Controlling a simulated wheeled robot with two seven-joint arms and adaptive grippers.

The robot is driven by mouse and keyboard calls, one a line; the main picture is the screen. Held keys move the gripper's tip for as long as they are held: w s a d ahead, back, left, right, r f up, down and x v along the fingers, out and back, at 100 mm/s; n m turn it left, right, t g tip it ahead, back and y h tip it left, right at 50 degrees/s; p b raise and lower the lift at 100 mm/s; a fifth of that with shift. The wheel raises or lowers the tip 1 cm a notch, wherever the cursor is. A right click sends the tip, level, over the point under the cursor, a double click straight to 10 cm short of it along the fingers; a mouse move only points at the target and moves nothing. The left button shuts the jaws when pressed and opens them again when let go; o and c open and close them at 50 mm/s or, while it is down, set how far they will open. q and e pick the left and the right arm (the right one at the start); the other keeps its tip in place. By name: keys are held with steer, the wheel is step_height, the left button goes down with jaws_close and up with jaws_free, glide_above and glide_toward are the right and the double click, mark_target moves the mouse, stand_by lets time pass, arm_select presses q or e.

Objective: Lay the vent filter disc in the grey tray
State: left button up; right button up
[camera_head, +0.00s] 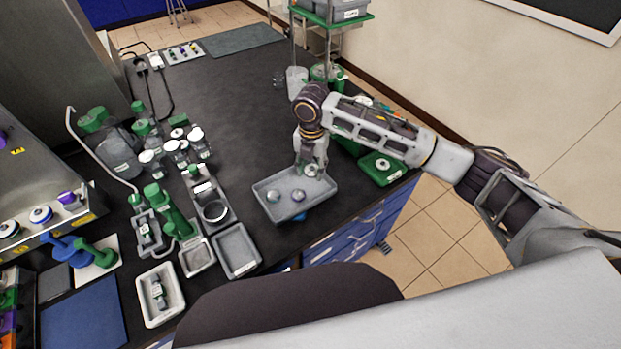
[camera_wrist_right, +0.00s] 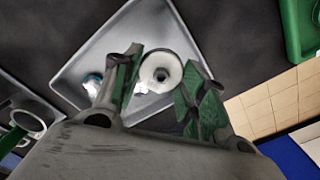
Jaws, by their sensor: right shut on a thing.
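The grey tray (camera_head: 268,211) lies on the dark bench near its front edge; in the wrist view its pale floor (camera_wrist_right: 125,50) fills the upper middle. My right gripper (camera_head: 311,168) reaches down over the tray's back right part. It is shut on the vent filter disc (camera_head: 312,171), a white round piece with a grey centre. In the right wrist view the disc (camera_wrist_right: 161,71) shows between the green finger pads of that gripper (camera_wrist_right: 160,90). I cannot tell whether the disc touches the tray floor. My left gripper is out of view.
Two small round pieces, one at left (camera_head: 273,196) and one at right (camera_head: 298,194), lie in the tray. A green box (camera_head: 382,168) stands to its right. Bottles, green-capped vessels and smaller trays (camera_head: 236,250) crowd the bench to the left. The bench behind the tray is largely clear.

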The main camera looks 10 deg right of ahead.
mark_target(311, 184)
steer(key=shift+f, duration=0.85)
step_height(311, 184, down, 3)
steer(key=shift+r, duration=0.1)
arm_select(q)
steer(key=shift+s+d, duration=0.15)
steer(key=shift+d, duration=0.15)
arm_select(e)
steer(key=shift+f, duration=0.4)
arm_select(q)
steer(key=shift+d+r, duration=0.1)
arm_select(e)
steer(key=shift+f, duration=0.15)
